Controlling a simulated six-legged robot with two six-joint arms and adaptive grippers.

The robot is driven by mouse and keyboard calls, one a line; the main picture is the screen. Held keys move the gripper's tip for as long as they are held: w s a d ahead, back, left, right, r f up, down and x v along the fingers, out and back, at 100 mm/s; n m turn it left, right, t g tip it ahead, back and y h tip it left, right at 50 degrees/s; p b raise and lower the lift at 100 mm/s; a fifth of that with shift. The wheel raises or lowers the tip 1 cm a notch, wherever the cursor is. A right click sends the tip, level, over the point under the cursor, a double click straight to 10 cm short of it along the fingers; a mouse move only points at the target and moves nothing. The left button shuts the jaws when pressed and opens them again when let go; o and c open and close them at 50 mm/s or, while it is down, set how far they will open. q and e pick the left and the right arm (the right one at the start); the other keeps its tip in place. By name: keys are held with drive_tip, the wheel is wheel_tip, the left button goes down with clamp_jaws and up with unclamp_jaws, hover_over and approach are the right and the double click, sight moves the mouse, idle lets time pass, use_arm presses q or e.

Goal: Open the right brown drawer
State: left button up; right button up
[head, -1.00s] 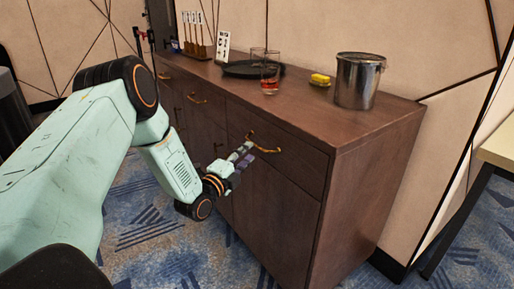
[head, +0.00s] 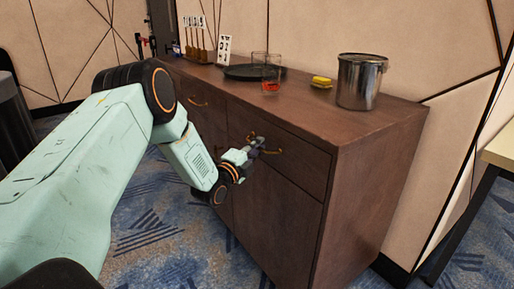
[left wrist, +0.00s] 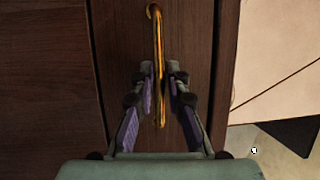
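The right brown drawer (head: 295,160) is the upper right front of the dark wooden cabinet and looks flush with it in the head view. Its curved brass handle (head: 272,151) also shows in the left wrist view (left wrist: 157,35), running lengthwise up the picture. My left gripper (head: 258,145) is at this handle. In the left wrist view its two purple-padded fingers (left wrist: 161,82) stand one on each side of the handle, drawn in close around it. Part of the handle is hidden by the fingers in the head view. My right gripper is not in view.
On the cabinet top (head: 300,115) stand a metal bucket (head: 360,82), a yellow sponge-like block (head: 321,82), a dark tray (head: 240,72) and glasses (head: 271,78). A left drawer handle (head: 197,103) is beside my arm. Patterned carpet (head: 150,220) lies free in front.

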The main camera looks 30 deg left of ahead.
use_arm(q)
clamp_jaws()
drive_tip(key=shift+s+a, duration=0.1)
idle(0.4)
